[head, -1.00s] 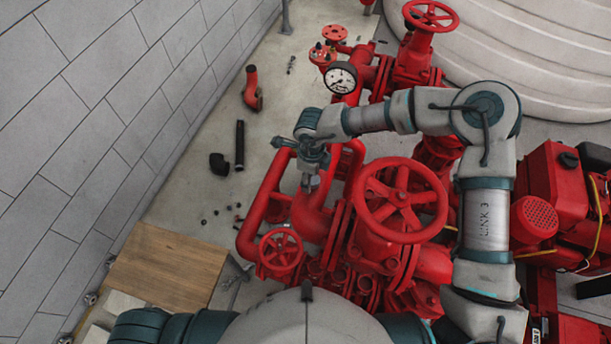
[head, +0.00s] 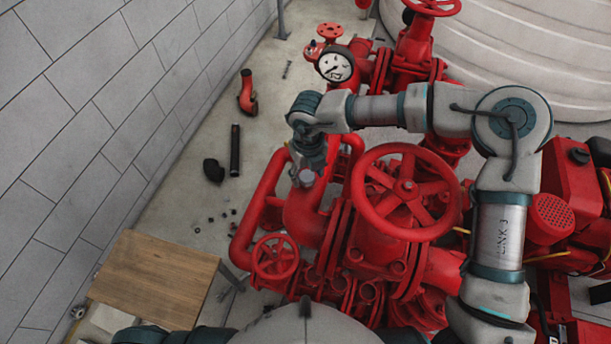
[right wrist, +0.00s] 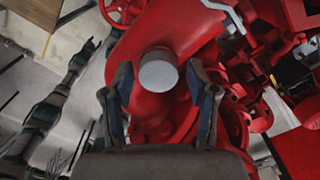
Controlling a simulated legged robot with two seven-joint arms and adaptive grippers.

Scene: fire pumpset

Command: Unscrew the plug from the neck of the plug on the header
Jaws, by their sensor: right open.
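The plug is a round grey cap on the red header's neck; it shows in the right wrist view (right wrist: 158,70) and, small, in the head view (head: 306,177). The red header pipe (head: 306,217) curves below it. My right gripper (right wrist: 160,78) is open. Its two fingers stand on either side of the plug in the picture, with gaps showing on both sides. In the head view my right gripper (head: 308,160) is just above the plug and partly covers it. A dark arm at the left of the right wrist view appears to be my left one; its gripper is too small to read.
A large red handwheel (head: 405,192) stands right of the header, and a small one (head: 275,257) below. A pressure gauge (head: 336,66) is behind. A wooden board (head: 155,280) is at lower left. Loose pipe pieces and small parts lie on the floor by the wall.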

